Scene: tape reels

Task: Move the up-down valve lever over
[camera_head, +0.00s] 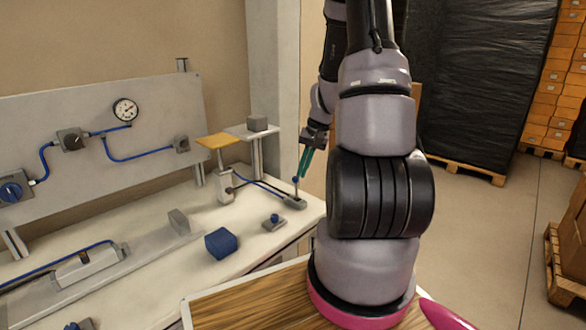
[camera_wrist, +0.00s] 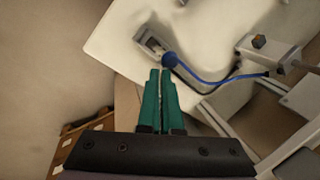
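A small valve lever with a blue ball knob (camera_head: 296,180) stands on a grey block (camera_head: 295,203) near the right end of the white bench. In the wrist view its blue knob (camera_wrist: 170,58) is just beyond my fingertips, with the grey block (camera_wrist: 150,41) up and left of it. My gripper (camera_head: 303,176) has green fingers and comes down beside the lever. In the wrist view my gripper (camera_wrist: 161,70) has its fingers together, with only a thin gap and nothing seen between them. I cannot tell whether the tips touch the knob.
Another blue-knobbed piece (camera_head: 274,219) and a blue block (camera_head: 221,243) sit on the bench (camera_head: 170,260) in front. A blue hose (camera_wrist: 210,82) runs from the lever block to a fitting.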

